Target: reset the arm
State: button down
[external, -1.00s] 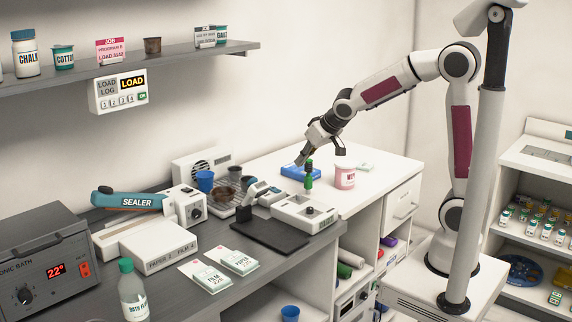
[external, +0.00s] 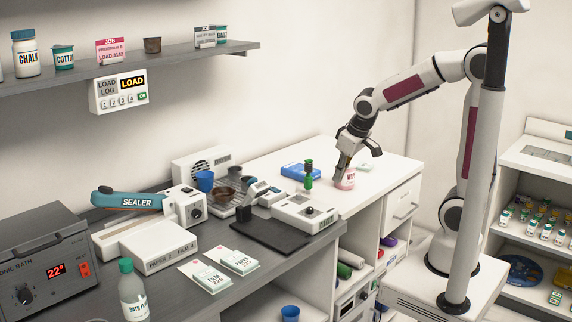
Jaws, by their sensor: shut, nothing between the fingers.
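My gripper (external: 341,172) points down over the white counter at the right, at the left side of the small white and pink jar (external: 349,181). It is shut with nothing held. It hides part of the jar, and I cannot tell whether it touches it. The blue box (external: 300,171) lies flat on the counter to the left of my gripper.
A wall shelf (external: 180,58) with small containers hangs at the upper left. A grey pole (external: 472,200) stands in front of my arm. The counter's back right is mostly clear.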

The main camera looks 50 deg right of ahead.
jog(key=s+d+r, duration=0.1)
jog(key=s+r, duration=0.1)
jog(key=s, duration=0.6)
jog(key=s+d+r+m+t, duration=0.1)
jog(key=s+d+r, duration=0.1)
jog(key=s, duration=0.7)
jog(key=shift+d+r+y, duration=0.2)
jog(key=shift+r+y, duration=0.1)
jog(key=shift+r, duration=0.5)
jog(key=shift+s, duration=0.1)
dwell(2.1)
